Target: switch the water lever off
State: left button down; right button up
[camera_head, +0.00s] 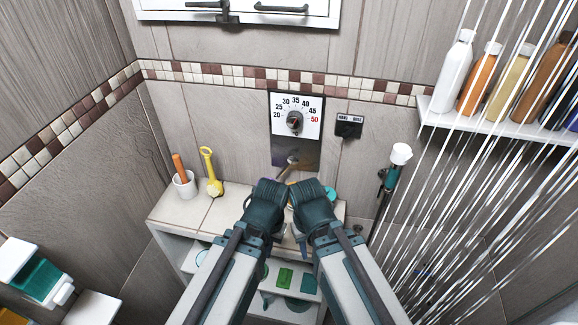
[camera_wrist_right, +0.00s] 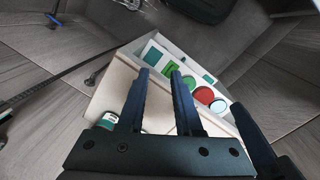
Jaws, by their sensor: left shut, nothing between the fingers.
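A metal lever (camera_head: 291,161) sticks out of the shiny plate below the temperature dial (camera_head: 294,122) on the back wall. Water streams (camera_head: 480,200) fall on the right side. My left gripper (camera_head: 265,197) is just below and left of the lever, its fingertips mostly hidden by its own body; it is shut and empty. My right gripper (camera_head: 309,197) is close beside it, below and right of the lever. In the right wrist view its two fingers (camera_wrist_right: 159,73) are apart with nothing between them. I cannot tell whether either gripper touches the lever.
A low tiled shelf unit (camera_head: 172,208) below holds a white cup (camera_head: 185,184) and a yellow brush (camera_head: 211,174) at left. A hand shower (camera_head: 395,165) hangs at right. A small black sign (camera_head: 348,125) is beside the dial. Bottles stand on a white shelf (camera_head: 450,119) at upper right.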

jog(key=shift+w+a+f+m+y+b, duration=0.5)
jog(key=shift+w+f+m+y+b, duration=0.3)
jog(key=shift+m, duration=0.3)
grip_shut()
jog(key=w+a+f+m+t+y+b, duration=0.25)
jog(key=w+m+y+b, duration=0.3)
jog(key=w+m, duration=0.6)
jog(key=w+d+r+m+t+y+b, duration=0.4)
jog(key=w+m, duration=0.6)
jog(key=m, duration=0.6)
jog(key=shift+d+r+t+y+b, duration=0.3)
jog(key=shift+d+r+t+y, duration=0.15)
jog(key=shift+d+r+y, duration=0.75)
jog(key=shift+r+m, duration=0.1)
jog(key=shift+m, duration=0.15)
